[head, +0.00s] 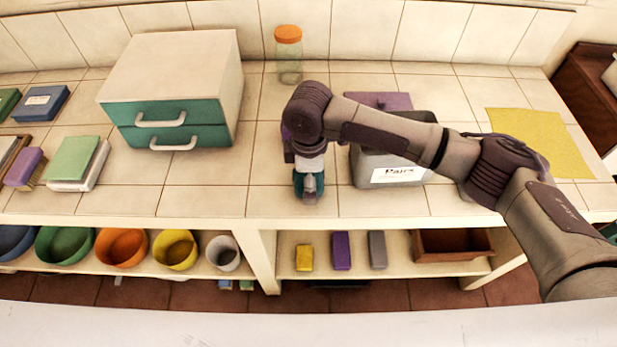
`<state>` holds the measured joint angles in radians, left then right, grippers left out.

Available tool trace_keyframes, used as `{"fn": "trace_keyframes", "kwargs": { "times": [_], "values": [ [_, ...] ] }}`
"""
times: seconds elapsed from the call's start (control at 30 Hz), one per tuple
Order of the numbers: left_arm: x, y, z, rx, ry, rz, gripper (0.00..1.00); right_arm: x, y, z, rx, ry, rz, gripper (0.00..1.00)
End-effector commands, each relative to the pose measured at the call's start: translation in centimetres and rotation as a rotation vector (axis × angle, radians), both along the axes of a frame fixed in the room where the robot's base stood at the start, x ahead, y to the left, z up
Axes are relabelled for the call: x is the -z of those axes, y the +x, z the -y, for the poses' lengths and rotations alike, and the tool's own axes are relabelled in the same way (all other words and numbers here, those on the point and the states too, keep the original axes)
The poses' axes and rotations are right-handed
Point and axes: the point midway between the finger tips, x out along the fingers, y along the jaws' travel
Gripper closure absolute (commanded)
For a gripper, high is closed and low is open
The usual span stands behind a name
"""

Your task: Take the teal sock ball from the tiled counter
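The teal sock ball (318,182) is on or just above the tiled counter (272,200), left of the grey bin labelled "Pairs" (365,176). My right gripper (308,190) points down over the ball, its fingers overlapping it and hiding much of it. I cannot tell whether the fingers are closed on the ball or only around it. My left gripper is not in view.
A white box with two teal drawers (175,90) stands to the left, and a glass jar with an orange lid (288,55) behind. A yellow cloth (540,140) lies at right. The counter's front edge is close to the gripper.

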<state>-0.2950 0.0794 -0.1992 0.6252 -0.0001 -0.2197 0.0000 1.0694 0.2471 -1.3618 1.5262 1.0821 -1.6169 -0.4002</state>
Motion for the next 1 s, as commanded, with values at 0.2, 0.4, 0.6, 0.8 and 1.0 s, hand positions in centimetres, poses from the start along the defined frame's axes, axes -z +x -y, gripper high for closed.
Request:
{"fn": "trace_keyframes", "kwargs": {
  "times": [0.2, 0.4, 0.6, 0.8, 1.0],
  "values": [
    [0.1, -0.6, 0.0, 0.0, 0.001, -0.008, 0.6, 0.1, 0.0, 0.0, -0.001, 0.0, 0.0, 0.0],
    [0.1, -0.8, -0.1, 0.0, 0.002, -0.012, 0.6, 0.1, 0.0, 0.0, -0.001, 0.0, 0.0, 0.33],
    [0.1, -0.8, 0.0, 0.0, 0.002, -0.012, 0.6, 0.1, 0.0, 0.0, -0.001, 0.0, 0.0, 0.59],
    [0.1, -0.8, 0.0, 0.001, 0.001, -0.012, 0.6, 0.0, 0.0, 0.0, -0.001, 0.0, 0.001, 0.59],
    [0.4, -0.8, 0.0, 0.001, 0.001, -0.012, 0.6, -2.1, 0.1, -0.1, -0.002, 0.002, 0.004, 0.59]
  ]
}}
